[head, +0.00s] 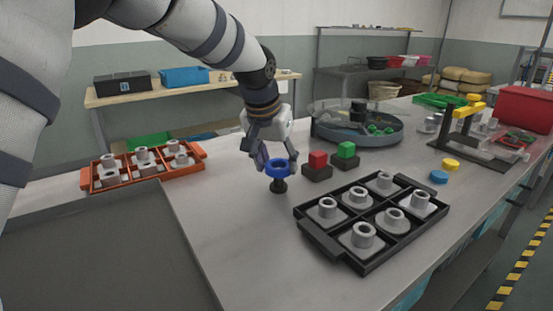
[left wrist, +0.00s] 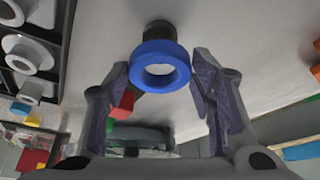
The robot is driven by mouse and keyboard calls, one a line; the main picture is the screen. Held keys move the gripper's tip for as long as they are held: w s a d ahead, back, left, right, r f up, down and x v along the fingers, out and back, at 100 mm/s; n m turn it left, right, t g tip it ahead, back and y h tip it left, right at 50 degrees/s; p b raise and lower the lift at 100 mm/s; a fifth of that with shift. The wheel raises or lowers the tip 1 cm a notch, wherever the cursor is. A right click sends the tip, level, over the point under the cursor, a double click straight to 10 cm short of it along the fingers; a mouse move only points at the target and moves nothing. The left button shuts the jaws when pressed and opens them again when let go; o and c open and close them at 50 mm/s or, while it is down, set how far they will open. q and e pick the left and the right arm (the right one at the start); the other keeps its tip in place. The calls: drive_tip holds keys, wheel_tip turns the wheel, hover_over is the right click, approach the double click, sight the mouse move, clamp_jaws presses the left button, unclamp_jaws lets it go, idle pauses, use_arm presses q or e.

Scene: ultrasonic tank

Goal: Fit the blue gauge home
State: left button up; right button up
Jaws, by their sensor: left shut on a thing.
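The blue gauge (head: 278,175) is a blue ring above a short black stub (head: 278,187) with a round foot, near the middle of the grey table. I cannot tell whether the stub is part of the gauge or a separate stand. My left gripper (head: 276,164) comes down from above and is shut on the blue ring. In the left wrist view the ring (left wrist: 158,50) sits between the two fingertips (left wrist: 160,70), its open middle clear, with the black stub behind it. My right gripper is not in view.
A black tray (head: 321,239) with several grey flanged bushings stands to the right. An orange tray (head: 128,181) with similar parts is at left. Red (head: 317,160) and green (head: 346,149) blocks on dark bases and a round grey basin (head: 370,137) stand behind.

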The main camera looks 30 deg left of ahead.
sight(277, 174)
use_arm(q)
drive_tip(key=shift+f, duration=1.65)
idle(2.5)
drive_tip(key=o, duration=1.5)
drive_tip(key=shift+c, duration=0.2)
drive_tip(key=v, duration=1.2)
